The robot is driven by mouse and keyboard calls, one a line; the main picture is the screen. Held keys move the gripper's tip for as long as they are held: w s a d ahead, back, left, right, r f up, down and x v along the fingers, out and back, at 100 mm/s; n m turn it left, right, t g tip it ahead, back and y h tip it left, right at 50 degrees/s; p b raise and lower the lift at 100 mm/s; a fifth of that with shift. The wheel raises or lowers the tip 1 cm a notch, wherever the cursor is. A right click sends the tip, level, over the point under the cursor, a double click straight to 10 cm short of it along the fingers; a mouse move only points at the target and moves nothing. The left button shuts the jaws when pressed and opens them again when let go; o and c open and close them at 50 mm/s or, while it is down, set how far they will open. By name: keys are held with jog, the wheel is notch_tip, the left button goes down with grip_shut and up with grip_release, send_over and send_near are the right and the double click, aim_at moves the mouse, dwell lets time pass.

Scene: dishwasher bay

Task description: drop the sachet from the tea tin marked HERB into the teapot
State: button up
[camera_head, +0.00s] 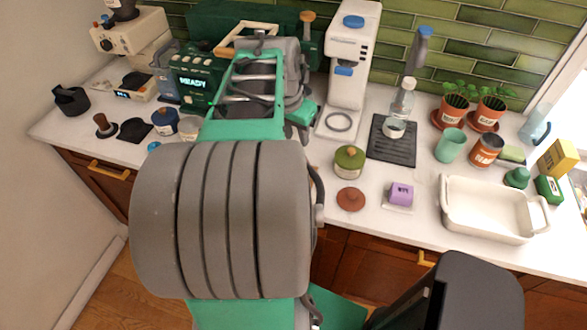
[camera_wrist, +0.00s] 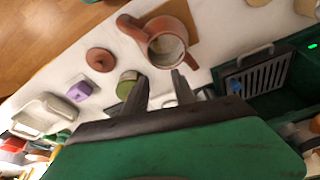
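The terracotta teapot (camera_wrist: 166,48) stands open in the wrist view, its mouth facing up, on a brown board. Its likely lid, a round brown disc (camera_wrist: 100,60), lies apart on the counter and also shows in the head view (camera_head: 351,199). A green tin with a brown knob (camera_head: 349,162) stands behind the disc; it shows beside my left finger in the wrist view (camera_wrist: 127,86). I cannot read HERB on any tin. My gripper (camera_wrist: 160,76) is open, its fingers apart below the teapot in the picture. I see no sachet. My arm hides the teapot in the head view.
A purple block (camera_head: 401,194) sits on a small pale dish. A white baking dish (camera_head: 488,208), potted plants (camera_head: 456,107) and a dark mat with a bottle (camera_head: 391,142) are at right. A blue tin (camera_head: 165,121) stands at left. A green bin with a slatted rack (camera_wrist: 254,76) is near the gripper.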

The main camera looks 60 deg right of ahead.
jog(key=shift+o, duration=0.6)
jog(key=shift+r, duration=0.1)
jog(key=v, duration=0.7)
jog(key=shift+r+b, duration=0.35)
jog(key=shift+b, duration=0.05)
jog(key=shift+a, duration=0.1)
